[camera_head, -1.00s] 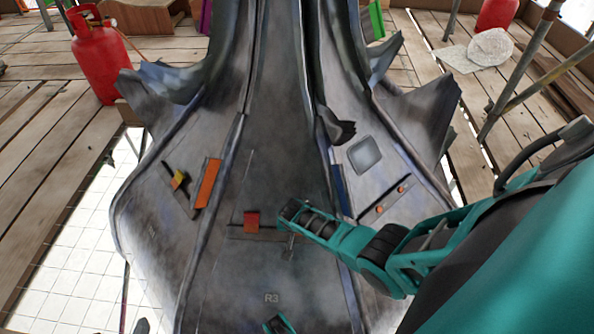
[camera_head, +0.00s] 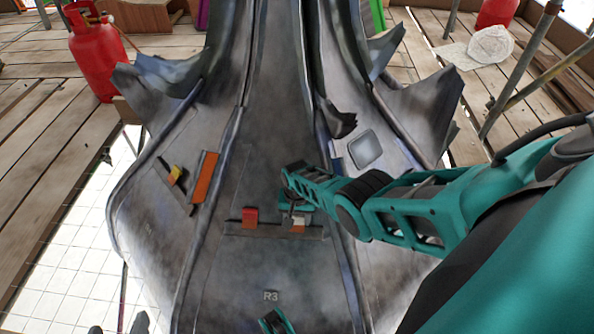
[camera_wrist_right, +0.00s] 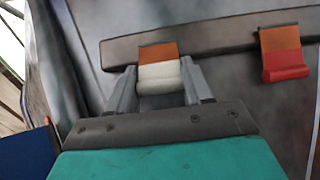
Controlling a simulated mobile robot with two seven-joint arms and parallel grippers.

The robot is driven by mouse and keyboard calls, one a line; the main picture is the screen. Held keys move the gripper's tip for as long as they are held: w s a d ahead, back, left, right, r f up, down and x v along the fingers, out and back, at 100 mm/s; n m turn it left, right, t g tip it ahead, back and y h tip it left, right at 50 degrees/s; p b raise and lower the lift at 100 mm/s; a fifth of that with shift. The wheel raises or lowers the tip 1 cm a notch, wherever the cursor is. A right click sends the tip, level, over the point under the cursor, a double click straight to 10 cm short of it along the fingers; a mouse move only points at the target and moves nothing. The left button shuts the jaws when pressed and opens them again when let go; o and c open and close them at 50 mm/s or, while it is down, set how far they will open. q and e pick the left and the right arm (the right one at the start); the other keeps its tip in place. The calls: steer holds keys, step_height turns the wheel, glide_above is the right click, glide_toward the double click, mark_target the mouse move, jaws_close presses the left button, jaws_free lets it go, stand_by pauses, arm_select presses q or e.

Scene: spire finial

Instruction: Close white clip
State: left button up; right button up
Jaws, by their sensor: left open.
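The white clip (camera_head: 299,221) is on a dark bar on the spire's middle panel, right of the red clip (camera_head: 250,217). In the right wrist view the white clip (camera_wrist_right: 160,77) shows a white front part below an orange part. My right gripper (camera_head: 294,203) is at the clip; in the wrist view its two fingers (camera_wrist_right: 160,88) stand on either side of the white part. Whether they press on it cannot be told. The red clip (camera_wrist_right: 283,62) stands to the right there. My left gripper (camera_head: 275,322) is partly in view at the bottom edge, open, away from the clips.
A yellow clip (camera_head: 176,174) and an orange strip (camera_head: 205,178) are on the left panel. A grey square plate (camera_head: 365,150) is on the right panel. A red gas cylinder (camera_head: 93,52) stands on the planks at left, scaffold poles (camera_head: 520,70) at right.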

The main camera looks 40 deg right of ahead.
mark_target(297, 217)
steer(key=o, duration=0.4)
steer(key=shift+r, duration=0.1)
steer(key=shift+r+p, duration=0.3)
steer(key=shift+p, duration=0.05)
arm_select(q)
step_height(297, 217, up, 7)
steer(key=s+a+p, duration=0.1)
steer(key=a+p, duration=0.1)
steer(key=p, duration=0.8)
steer(key=shift+y, duration=0.4)
arm_select(e)
step_height(297, 217, up, 12)
steer(key=shift+s, duration=0.15)
